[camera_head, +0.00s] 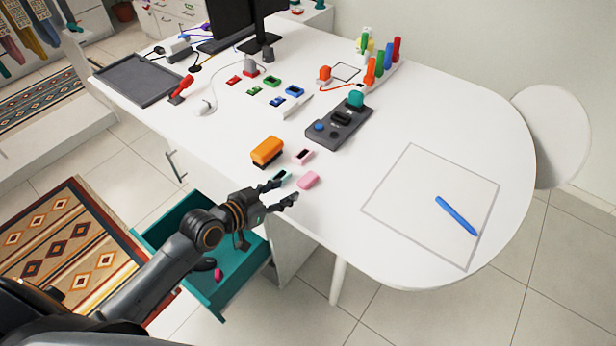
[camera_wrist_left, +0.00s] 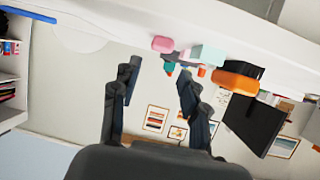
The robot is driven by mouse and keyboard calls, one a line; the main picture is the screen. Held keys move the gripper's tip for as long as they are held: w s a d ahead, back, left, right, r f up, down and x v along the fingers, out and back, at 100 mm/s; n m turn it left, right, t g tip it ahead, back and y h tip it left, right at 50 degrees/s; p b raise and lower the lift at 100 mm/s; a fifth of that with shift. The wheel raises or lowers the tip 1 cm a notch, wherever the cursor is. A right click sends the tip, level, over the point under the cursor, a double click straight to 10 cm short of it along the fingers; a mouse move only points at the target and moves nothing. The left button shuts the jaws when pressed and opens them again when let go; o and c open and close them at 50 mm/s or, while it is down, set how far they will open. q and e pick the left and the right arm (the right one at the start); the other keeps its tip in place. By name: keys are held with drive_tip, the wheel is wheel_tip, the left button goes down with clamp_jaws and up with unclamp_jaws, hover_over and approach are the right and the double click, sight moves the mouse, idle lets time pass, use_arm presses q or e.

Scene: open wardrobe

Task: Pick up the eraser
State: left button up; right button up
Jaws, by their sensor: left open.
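A rounded pink block (camera_head: 308,180), which looks like an eraser, lies near the front edge of the white table (camera_head: 330,215). An orange block with a dark underside (camera_head: 267,150), which could also be a board eraser, sits behind and to the left. My left gripper (camera_head: 286,193) is open and empty at the table edge, just left of the pink block. In the left wrist view the picture is upside down; the pink block (camera_wrist_left: 162,44) appears beyond the open fingers (camera_wrist_left: 157,76), apart from them. A mint-green block (camera_head: 281,178) sits partly behind the fingers. My right gripper is not in view.
A small pink sharpener-like piece (camera_head: 303,156) lies close by. A dark control box (camera_head: 340,124) stands behind. A blue marker (camera_head: 456,215) lies in an outlined square at right. An open teal drawer (camera_head: 238,272) juts out below my left arm.

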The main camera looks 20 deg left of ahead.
sight(303, 182)
use_arm(q)
drive_tip(key=x, duration=0.3)
drive_tip(key=shift+w+d, duration=0.1)
drive_tip(key=shift+w, duration=0.1)
drive_tip(key=shift+w+d+f+p, duration=0.15)
drive_tip(key=shift+w+f+p, duration=0.1)
drive_tip(key=shift+w+p, duration=0.15)
drive_tip(key=x, duration=0.4)
drive_tip(key=shift+w+f+p, duration=0.1)
drive_tip(key=shift+f+p, duration=0.15)
drive_tip(key=shift+p, duration=0.15)
drive_tip(key=c, duration=0.8)
